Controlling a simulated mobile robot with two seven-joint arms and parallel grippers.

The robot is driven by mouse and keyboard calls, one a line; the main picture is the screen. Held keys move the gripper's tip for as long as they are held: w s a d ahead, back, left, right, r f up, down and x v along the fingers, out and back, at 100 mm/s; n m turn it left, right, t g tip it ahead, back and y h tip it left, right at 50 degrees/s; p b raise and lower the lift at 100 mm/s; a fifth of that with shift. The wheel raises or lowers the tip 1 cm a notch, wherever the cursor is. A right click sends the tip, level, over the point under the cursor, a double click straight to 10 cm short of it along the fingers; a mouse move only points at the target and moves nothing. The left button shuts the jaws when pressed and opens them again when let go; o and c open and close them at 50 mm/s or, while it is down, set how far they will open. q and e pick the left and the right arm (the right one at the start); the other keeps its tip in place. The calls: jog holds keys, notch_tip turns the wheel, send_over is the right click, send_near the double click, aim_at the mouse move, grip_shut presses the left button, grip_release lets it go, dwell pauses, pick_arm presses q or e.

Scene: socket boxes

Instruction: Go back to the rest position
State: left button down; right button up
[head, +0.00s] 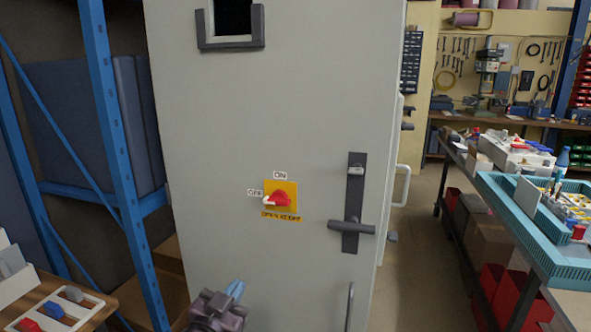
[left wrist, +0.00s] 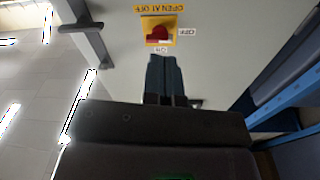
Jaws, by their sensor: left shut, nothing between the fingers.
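A tall grey cabinet (head: 330,110) fills the middle of the head view. Its red rotary switch (head: 280,200) sits on a yellow plate, with ON above and OFF at its left. The knob's white tip points left, towards OFF. The switch also shows, upside down, in the left wrist view (left wrist: 158,34). My left gripper (head: 235,290) is low in front of the cabinet, below and left of the switch, and apart from it. Its fingers are shut and empty, as the left wrist view also shows (left wrist: 163,62). My right gripper is not in view.
A dark door handle (head: 352,226) juts out right of the switch. A blue rack post (head: 120,150) stands left of the cabinet. A wooden table with a white tray (head: 88,300) is at lower left. A bench with a turquoise tray (head: 565,262) stands right, beyond an open aisle.

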pick_arm(q)
jog(key=s+a+f+n+g+y, duration=0.1)
jog(key=s+a+f+n+y, duration=0.1)
jog(key=s+a+f, duration=0.5)
jog(key=s+a+f+n+g+y, duration=0.2)
jog(key=s+a+f, duration=0.25)
jog(key=f, duration=0.45)
jog(key=s+a+f+g+y, duration=0.1)
jog(key=s+a+f, duration=0.1)
jog(key=s+f, duration=0.3)
jog(key=s+a+f+n+g+y, duration=0.1)
jog(key=s+f, duration=0.4)
jog(key=s, duration=0.6)
jog(key=shift+a+g, duration=0.65)
jog(key=shift+g, duration=0.05)
